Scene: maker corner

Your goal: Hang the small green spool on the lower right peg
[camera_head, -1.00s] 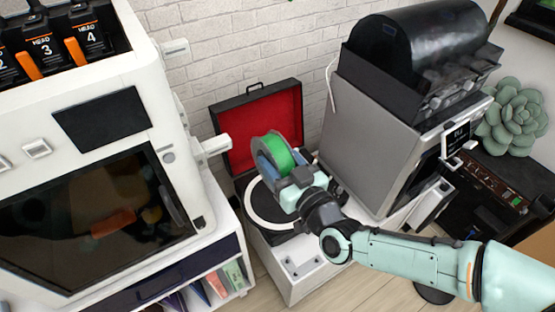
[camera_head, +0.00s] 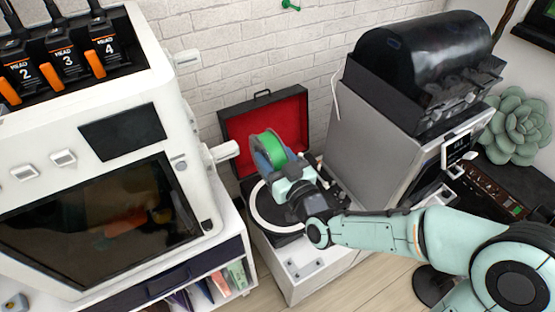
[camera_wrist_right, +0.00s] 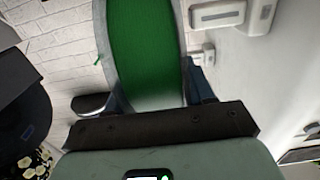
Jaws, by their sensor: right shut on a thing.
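The small green spool (camera_head: 270,148), with green filament between greyish flanges, is in my right gripper (camera_head: 285,172). The gripper is shut on it and holds it upright above the turntable, in front of the red case lid. The lower right peg (camera_head: 224,151) is a white stub on the white printer's right side. It is just left of the spool in the head view, and I see a gap between them. In the right wrist view the spool (camera_wrist_right: 145,50) stands beyond the gripper edge, its lower part hidden. My left gripper is out of view.
An upper white peg (camera_head: 187,58) sits higher on the printer (camera_head: 60,155). An open turntable (camera_head: 280,222) with a red-lined lid (camera_head: 285,115) stands below the spool. A grey machine (camera_head: 375,130) stands to the right. A brick wall is behind.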

